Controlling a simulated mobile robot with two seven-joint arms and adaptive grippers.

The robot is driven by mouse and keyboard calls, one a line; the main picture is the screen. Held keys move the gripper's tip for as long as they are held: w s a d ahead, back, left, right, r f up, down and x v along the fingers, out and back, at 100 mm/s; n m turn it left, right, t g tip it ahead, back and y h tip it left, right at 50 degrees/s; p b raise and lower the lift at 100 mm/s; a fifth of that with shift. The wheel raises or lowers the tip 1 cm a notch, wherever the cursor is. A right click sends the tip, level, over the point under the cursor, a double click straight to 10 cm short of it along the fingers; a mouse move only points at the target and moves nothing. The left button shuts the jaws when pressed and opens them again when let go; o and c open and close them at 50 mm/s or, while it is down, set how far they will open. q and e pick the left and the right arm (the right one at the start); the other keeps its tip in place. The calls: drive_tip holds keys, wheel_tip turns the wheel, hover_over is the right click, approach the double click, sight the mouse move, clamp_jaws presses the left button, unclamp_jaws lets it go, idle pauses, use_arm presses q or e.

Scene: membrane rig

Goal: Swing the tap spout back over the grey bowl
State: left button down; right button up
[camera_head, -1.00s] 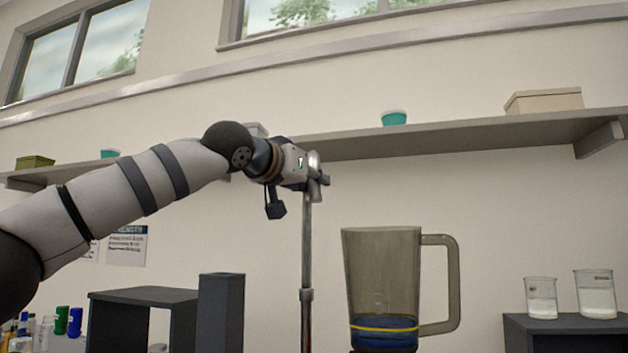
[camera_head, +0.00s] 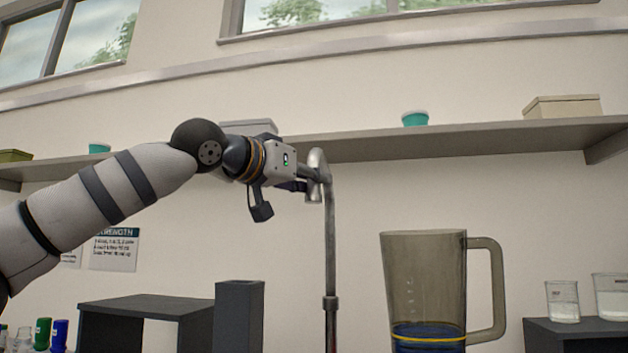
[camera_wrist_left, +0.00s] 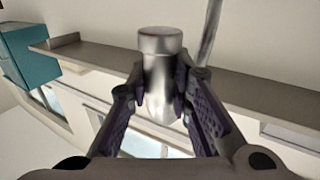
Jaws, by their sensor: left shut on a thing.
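The tap's tall metal riser (camera_head: 330,250) stands near the middle of the head view, and its silver spout (camera_head: 317,160) bends over at the top. My left gripper (camera_head: 307,183) reaches in from the left and is shut on the spout, high above the bench. In the left wrist view the spout's round silver end (camera_wrist_left: 160,42) sits between both fingers of the left gripper (camera_wrist_left: 163,88). The thin riser (camera_wrist_left: 211,30) runs behind it to the right. The grey bowl is not in view, so I cannot tell where the spout points relative to it. My right gripper is not in view.
A large smoky jug (camera_head: 425,275) with blue liquid stands right of the riser. A dark upright block (camera_head: 239,315) and a dark open stand (camera_head: 145,308) are to the left. Glass beakers (camera_head: 562,302) stand far right. A wall shelf (camera_head: 450,140) runs behind the spout.

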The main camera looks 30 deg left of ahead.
use_arm(q)
drive_tip(key=shift+s+a+r, duration=0.1)
drive_tip(key=shift+r, duration=0.15)
drive_tip(key=c, duration=1.7)
unclamp_jaws()
drive_tip(key=shift+o, duration=1.3)
drive_tip(key=shift+w+f, duration=0.15)
drive_tip(key=shift+w, duration=0.1)
drive_tip(key=shift+s, duration=0.1)
drive_tip(key=s+a, duration=0.1)
drive_tip(key=s, duration=1.1)
drive_tip(key=shift+a, duration=0.3)
drive_tip(key=shift+w, duration=0.1)
